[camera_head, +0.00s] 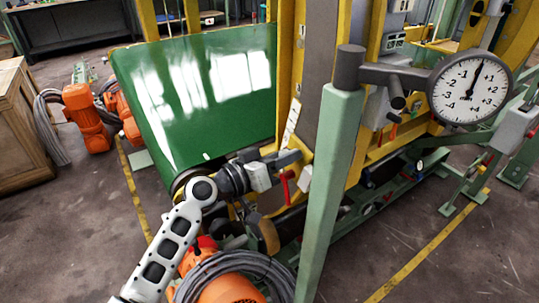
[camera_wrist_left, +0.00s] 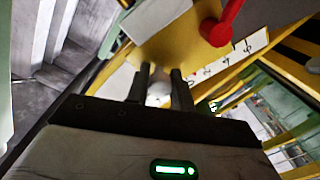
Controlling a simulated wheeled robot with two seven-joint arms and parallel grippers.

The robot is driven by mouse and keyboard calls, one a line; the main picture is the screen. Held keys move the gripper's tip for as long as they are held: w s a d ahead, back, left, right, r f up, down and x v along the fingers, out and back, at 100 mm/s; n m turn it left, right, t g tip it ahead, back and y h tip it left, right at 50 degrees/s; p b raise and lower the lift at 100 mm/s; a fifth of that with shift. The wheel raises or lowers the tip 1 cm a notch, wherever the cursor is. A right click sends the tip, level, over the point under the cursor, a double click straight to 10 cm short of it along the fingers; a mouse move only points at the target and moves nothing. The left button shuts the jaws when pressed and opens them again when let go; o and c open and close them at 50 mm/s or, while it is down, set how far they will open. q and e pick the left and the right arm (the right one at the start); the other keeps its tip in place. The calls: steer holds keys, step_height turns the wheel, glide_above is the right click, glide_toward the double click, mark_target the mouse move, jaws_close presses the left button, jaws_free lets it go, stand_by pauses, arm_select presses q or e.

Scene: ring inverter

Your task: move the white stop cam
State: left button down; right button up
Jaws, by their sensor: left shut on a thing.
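My left gripper (camera_head: 289,158) reaches in from the left to the yellow frame of the machine, beside the lower end of a white scale strip. In the left wrist view its two dark fingers (camera_wrist_left: 160,78) are shut on a small white rounded piece, which I take to be the white stop cam (camera_wrist_left: 158,94). Only part of the cam shows between the fingers. My right gripper is in neither view.
A red lever (camera_head: 287,182) stands close beside the gripper; it also shows in the left wrist view (camera_wrist_left: 222,28). The numbered scale strip (camera_wrist_left: 228,67) runs nearby. A green post (camera_head: 331,180) carries a round dial (camera_head: 469,88). A large green panel (camera_head: 205,88) stands behind my arm.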

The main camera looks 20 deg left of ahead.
arm_select(q)
step_height(320, 180, up, 2)
steer(key=shift+d, duration=0.1)
steer(key=c, duration=1.2)
jaws_free()
steer(key=shift+s, duration=0.1)
steer(key=shift+f, duration=0.15)
steer(key=shift+s+f, duration=0.1)
